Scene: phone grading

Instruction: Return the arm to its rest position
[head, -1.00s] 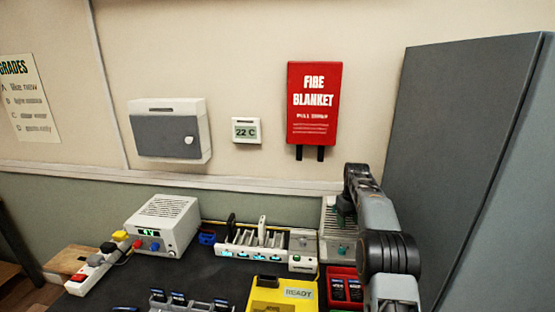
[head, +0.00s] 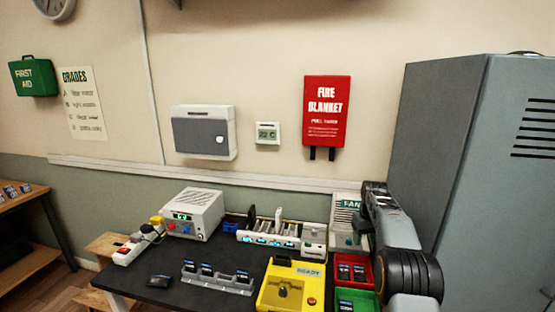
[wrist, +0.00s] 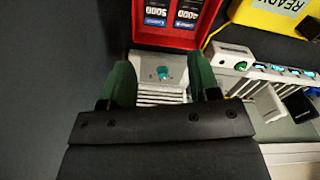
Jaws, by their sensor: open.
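My gripper (wrist: 162,80) is open in the wrist view, its two green fingers apart with nothing held between them. It hangs over a grey vented box with a teal knob (wrist: 145,72), which shows between the fingers. In the head view my arm (head: 395,235) reaches from the lower right toward the back of the table. There it is in front of the grey box labelled FAN (head: 344,208) and hides part of it. The height of the fingers above the box is hard to tell.
A red tray (head: 369,275) with dark items and a green tray (head: 368,303) lie beside my arm. A yellow READY fixture (head: 270,294), a slotted rack (head: 262,238), a grey holder (head: 215,283) and a power supply (head: 200,225) share the dark table. A grey cabinet (head: 445,140) stands close at right.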

